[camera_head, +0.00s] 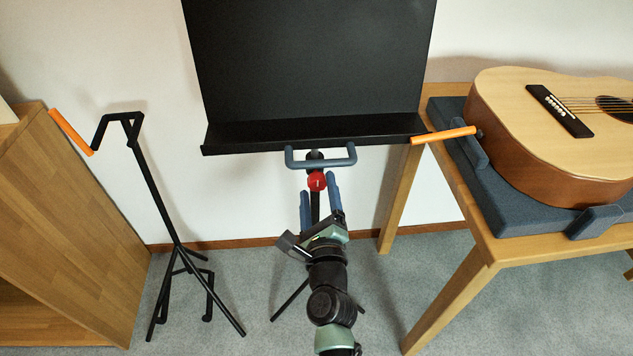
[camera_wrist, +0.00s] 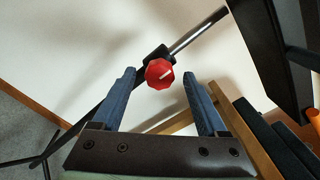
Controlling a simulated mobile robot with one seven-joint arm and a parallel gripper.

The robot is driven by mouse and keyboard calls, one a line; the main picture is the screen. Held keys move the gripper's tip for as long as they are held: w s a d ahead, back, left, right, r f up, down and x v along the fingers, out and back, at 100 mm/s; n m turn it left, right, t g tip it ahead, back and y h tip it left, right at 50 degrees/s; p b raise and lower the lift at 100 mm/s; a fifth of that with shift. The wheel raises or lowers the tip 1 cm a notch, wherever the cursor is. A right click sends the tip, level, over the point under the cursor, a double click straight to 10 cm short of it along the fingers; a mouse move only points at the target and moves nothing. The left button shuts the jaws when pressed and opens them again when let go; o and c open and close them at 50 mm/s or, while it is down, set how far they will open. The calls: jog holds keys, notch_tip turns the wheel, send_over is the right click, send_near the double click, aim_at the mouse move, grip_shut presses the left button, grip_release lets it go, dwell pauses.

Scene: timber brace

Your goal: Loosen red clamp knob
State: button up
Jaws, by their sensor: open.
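The red clamp knob (camera_head: 317,181) sits on the black post of the music stand, just below the blue-grey handle (camera_head: 321,163) under the black desk (camera_head: 312,70). I cannot see any contact.
A wooden table (camera_head: 457,95) at right carries an acoustic guitar (camera_head: 530,105) on a dark padded cradle. An orange bar (camera_head: 443,135) juts toward the desk. A black folding stand (camera_head: 158,190) and a wooden cabinet (camera_head: 65,220) stand at left. Carpet between them is clear.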

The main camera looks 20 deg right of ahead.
jog(key=shift+x, duration=1.25)
grip_shut()
